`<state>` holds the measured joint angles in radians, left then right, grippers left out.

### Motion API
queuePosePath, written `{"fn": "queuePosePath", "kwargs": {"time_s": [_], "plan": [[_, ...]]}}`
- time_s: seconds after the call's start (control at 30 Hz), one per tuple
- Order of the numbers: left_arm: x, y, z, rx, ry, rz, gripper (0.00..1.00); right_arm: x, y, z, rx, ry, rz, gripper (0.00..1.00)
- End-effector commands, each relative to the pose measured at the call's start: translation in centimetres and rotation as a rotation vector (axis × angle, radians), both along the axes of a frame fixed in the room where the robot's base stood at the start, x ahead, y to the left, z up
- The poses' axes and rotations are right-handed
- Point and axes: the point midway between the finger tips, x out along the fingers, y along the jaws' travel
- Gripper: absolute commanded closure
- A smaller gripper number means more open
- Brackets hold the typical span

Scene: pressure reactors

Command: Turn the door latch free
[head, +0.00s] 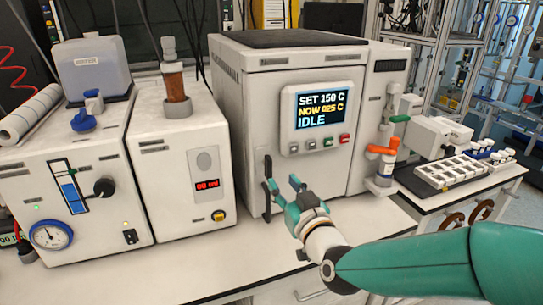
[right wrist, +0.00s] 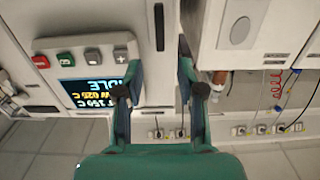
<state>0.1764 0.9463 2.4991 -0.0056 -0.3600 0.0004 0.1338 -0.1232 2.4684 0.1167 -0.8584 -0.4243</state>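The door latch (head: 267,168) is a black upright handle on the left side of the white reactor front (head: 262,115). In the right wrist view, which is upside down, a dark upright bar that looks like the latch (right wrist: 159,27) stands beyond the fingertips, in line with the gap between them. My right gripper (head: 285,184) is teal and sits just in front and to the right of the latch. Its fingers are apart with nothing between them, also in the right wrist view (right wrist: 160,60). I cannot tell whether a finger touches the latch. My left gripper is not in view.
The reactor screen (head: 321,110) reads SET 150 C and IDLE, with buttons below. A white pump unit (head: 178,160) stands close on the left. A stand with an orange-capped part (head: 383,165) is at the right. A vial tray (head: 450,172) lies farther right.

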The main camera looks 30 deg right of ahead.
Motion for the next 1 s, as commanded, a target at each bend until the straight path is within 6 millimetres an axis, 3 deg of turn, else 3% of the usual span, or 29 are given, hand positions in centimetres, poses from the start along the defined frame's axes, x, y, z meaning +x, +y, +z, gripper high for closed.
{"fn": "queuePosePath", "kwargs": {"time_s": [0.2,0.43,0.6,0.9,1.0], "plan": [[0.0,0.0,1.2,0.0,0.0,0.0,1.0,4.8,-1.1,0.0,0.001,0.003,0.0,0.61],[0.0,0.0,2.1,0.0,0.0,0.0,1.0,8.3,-1.9,0.1,0.0,0.001,0.001,0.61],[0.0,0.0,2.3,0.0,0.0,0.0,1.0,9.5,-2.2,0.0,0.0,0.0,0.001,0.61],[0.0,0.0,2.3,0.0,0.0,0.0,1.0,9.8,-2.2,-0.1,0.0,0.0,0.002,0.61],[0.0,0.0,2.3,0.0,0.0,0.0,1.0,9.8,-2.2,0.0,0.0,0.0,0.002,0.75]]}}
